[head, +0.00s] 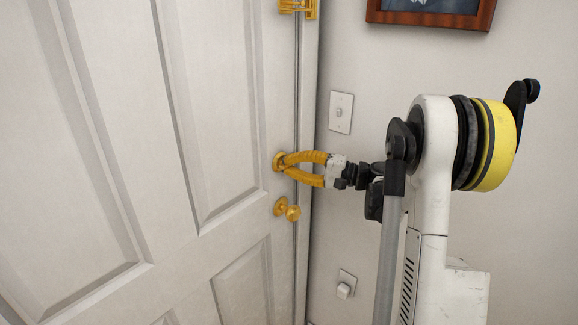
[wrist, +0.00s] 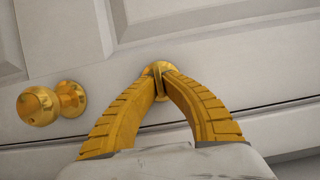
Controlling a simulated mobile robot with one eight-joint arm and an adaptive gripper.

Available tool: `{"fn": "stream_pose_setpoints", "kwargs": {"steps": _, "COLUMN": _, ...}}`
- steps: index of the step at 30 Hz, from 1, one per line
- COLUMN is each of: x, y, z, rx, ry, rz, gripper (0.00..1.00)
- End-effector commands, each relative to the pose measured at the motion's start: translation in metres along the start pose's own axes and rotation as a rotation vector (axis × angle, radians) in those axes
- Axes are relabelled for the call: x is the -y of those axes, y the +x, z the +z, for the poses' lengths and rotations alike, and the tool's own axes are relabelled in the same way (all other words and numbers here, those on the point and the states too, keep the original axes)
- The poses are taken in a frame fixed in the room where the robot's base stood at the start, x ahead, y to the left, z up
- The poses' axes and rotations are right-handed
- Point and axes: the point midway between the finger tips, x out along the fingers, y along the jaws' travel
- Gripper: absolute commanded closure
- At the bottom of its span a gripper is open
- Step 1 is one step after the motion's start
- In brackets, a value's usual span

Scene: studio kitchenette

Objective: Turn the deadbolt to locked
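The brass deadbolt (head: 278,161) is on the white door (head: 215,110) near its right edge, above the round door knob (head: 288,210). My gripper (head: 285,165) reaches it from the right, with its yellow fingers converging at the deadbolt. In the wrist view, the fingertips (wrist: 161,82) close on both sides of the deadbolt's thin thumb-turn (wrist: 157,76), and its round plate (wrist: 169,68) shows behind them. The fingertips partly hide the turn, so its exact angle is hard to tell. The knob also shows at the left of the wrist view (wrist: 52,102).
The door appears closed against its frame. A brass latch (head: 298,8) is higher up the door edge. A light switch (head: 340,112), a lower wall plate (head: 346,285) and a framed picture (head: 430,14) are on the wall right of the door. The knob lies close below my gripper.

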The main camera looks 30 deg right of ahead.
Motion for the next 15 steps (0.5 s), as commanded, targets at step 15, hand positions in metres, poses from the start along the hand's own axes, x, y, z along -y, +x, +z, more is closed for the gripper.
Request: {"fn": "stream_pose_setpoints", "kwargs": {"steps": 15, "x": -0.0006, "y": 0.0009, "z": 0.0014, "rx": 0.004, "ry": 0.001, "rz": 0.001, "gripper": 0.7}}
